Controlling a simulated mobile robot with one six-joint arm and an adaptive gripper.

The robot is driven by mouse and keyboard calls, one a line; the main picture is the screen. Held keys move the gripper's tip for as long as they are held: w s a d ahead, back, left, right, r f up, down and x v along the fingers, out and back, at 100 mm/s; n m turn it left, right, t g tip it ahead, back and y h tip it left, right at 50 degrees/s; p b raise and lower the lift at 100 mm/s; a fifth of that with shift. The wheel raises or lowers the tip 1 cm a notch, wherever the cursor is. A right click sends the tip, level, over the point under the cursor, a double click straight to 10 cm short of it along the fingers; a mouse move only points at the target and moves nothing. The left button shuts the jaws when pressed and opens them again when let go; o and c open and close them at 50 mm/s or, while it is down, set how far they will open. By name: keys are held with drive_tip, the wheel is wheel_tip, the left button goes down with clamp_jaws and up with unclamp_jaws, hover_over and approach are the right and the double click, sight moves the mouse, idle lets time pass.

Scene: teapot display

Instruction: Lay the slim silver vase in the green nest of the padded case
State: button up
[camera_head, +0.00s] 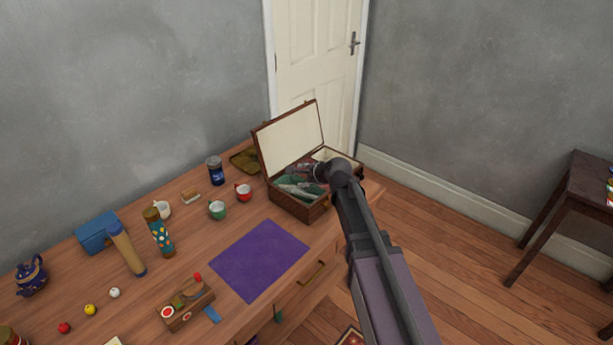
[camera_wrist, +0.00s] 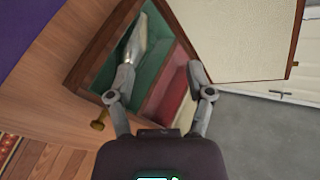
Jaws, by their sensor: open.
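The padded case (camera_head: 293,207) stands open on the table, its lid (camera_head: 290,139) tilted back. It also shows in the wrist view (camera_wrist: 85,72). The slim silver vase (camera_wrist: 136,42) lies lengthwise in the green nest (camera_wrist: 157,53). In the head view the vase (camera_head: 295,191) is a pale shape in the green part. My gripper (camera_wrist: 163,72) is open over the case, with one finger by the vase's near end and the other towards the pale compartment. That finger hides part of the vase; I cannot tell if they touch. The gripper also shows in the head view (camera_head: 315,173).
A red compartment (camera_wrist: 172,82) lies beside the green one. A red cup (camera_head: 243,192), a green cup (camera_head: 217,210) and a dark blue jar (camera_head: 215,171) stand left of the case. A purple mat (camera_head: 258,259) lies clear in front. The raised lid bounds the back.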

drive_tip(key=s+d+f+n+g+h, duration=0.3)
drive_tip(key=s+d+n, duration=0.4)
drive_tip(key=s+d, duration=0.4)
drive_tip(key=s+d+f+n+g+h, duration=0.4)
drive_tip(key=s+d+n, duration=0.3)
drive_tip(key=s+d, duration=0.5)
drive_tip(key=shift+s+f+g, duration=0.35)
drive_tip(key=shift+f+g, duration=0.05)
drive_tip(key=shift+d+r, duration=0.1)
wheel_tip(320, 180, up, 6)
drive_tip(key=p, duration=0.6)
